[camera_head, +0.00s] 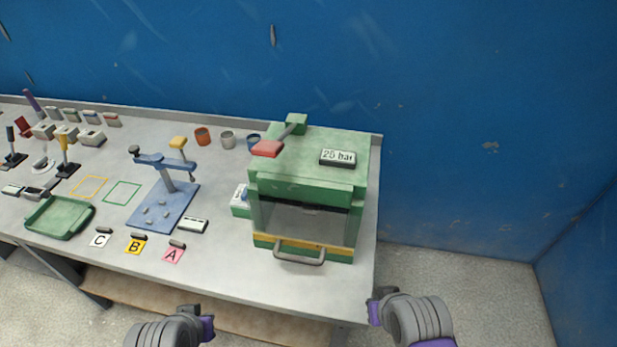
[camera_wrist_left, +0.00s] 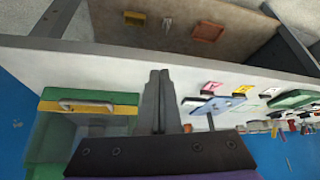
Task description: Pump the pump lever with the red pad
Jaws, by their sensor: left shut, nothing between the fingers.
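The pump lever's red pad (camera_head: 268,148) sits at the front end of a grey bar above the top of the green press (camera_head: 305,172). The bar rises to a green block (camera_head: 297,122) at the press's back. A display on top reads "25 bar" (camera_head: 338,157). My left gripper (camera_wrist_left: 157,85) is shut and empty; in the head view its arm shows low at the front, short of the table edge and well away from the pad. My right gripper (camera_head: 380,294) is in front of the table's right corner, its finger opening unclear. The red pad is not visible in the left wrist view.
The press has a grey front handle (camera_head: 300,252) and a yellow strip. A blue stand with a lever (camera_head: 165,205) is left of it, beside cards A, B and C. Cups (camera_head: 227,139) stand behind. A green tray (camera_head: 60,218) lies at left. Floor at right is clear.

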